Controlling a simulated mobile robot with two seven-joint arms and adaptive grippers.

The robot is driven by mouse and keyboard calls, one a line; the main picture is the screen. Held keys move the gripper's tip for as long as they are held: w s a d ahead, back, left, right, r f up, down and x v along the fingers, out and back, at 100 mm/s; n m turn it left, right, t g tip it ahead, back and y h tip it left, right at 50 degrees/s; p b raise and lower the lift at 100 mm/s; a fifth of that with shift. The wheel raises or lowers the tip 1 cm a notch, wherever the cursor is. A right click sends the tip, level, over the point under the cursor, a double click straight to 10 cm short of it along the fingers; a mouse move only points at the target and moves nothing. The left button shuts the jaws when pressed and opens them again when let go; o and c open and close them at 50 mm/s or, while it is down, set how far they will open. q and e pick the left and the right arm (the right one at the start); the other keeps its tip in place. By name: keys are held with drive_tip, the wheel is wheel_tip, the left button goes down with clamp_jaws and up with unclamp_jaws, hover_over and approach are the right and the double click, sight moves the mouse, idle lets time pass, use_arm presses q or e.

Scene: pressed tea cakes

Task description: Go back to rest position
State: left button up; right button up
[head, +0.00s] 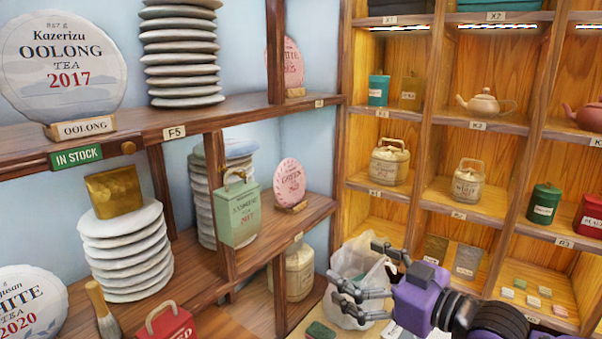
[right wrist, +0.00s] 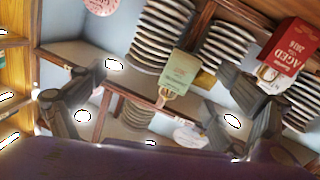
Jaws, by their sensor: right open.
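My right gripper (head: 355,264) is purple with grey fingers and reaches in from the lower right in the head view. Its fingers are spread apart with nothing between them. They are in front of a whitish plastic bag (head: 350,262), partly overlapping it in the picture; I cannot tell whether they touch it. In the right wrist view the fingers of my right gripper (right wrist: 160,85) stand wide apart, with shelves of tea cakes beyond. My left gripper is not in view.
Wooden shelves at left hold stacked tea cakes (head: 126,255), a green bag (head: 240,212) and a red bag (head: 168,322). A cubby shelf (head: 470,125) at right holds teapots and canisters. A green block (head: 321,330) lies near the front edge.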

drive_tip(key=s+d+f+m+h, duration=0.2)
drive_tip(key=s+d+f, duration=0.1)
drive_tip(key=f, duration=0.6)
drive_tip(key=s+d+f+m+h+p, duration=0.1)
drive_tip(key=s+d+f+m+h, duration=0.2)
drive_tip(key=f, duration=0.6)
drive_tip(key=s+d+f+m+h, duration=0.15)
drive_tip(key=s+f, duration=0.25)
drive_tip(key=f, duration=0.5)
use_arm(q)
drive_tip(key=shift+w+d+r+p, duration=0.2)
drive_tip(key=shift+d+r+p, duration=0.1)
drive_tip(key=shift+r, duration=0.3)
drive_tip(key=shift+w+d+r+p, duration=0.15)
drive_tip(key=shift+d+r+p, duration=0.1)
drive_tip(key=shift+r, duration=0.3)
use_arm(e)
drive_tip(key=s+f+m+g+h, duration=0.1)
drive_tip(key=s+f, duration=0.4)
drive_tip(key=s, duration=0.3)
drive_tip(key=s+d+f+m+g+h, duration=0.1)
drive_tip(key=s+f+h, duration=0.1)
drive_tip(key=s+f, duration=0.3)
drive_tip(key=s+f+m+g+h, duration=0.2)
drive_tip(key=s+f, duration=0.4)
drive_tip(key=s, duration=0.7)
drive_tip(key=shift+d, duration=0.4)
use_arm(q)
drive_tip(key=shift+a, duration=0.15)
